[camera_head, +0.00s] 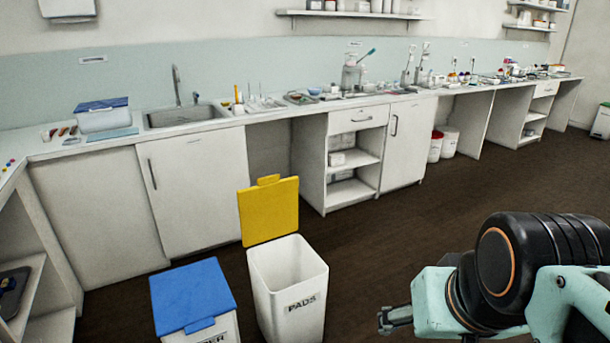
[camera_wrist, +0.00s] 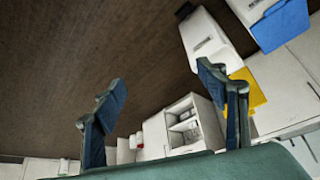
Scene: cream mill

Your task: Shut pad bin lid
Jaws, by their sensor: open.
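The pad bin (camera_head: 290,290) is a white bin marked "PADS" on the floor. Its yellow lid (camera_head: 268,212) stands up open at the back edge, so the inside shows. In the wrist view the white bin (camera_wrist: 205,38) is at the upper right, with the yellow lid (camera_wrist: 246,88) partly behind a finger. My gripper (camera_head: 394,319) is in front and to the right of the bin, apart from it. In the wrist view its two fingers (camera_wrist: 160,76) are spread, with nothing between them but floor behind.
A second white bin with a shut blue lid (camera_head: 192,296) stands left of the pad bin. Behind are white cabinets (camera_head: 195,185) under a long counter with a sink (camera_head: 185,115). Open shelves (camera_head: 352,160) stand behind right. The dark floor (camera_head: 440,225) to the right is clear.

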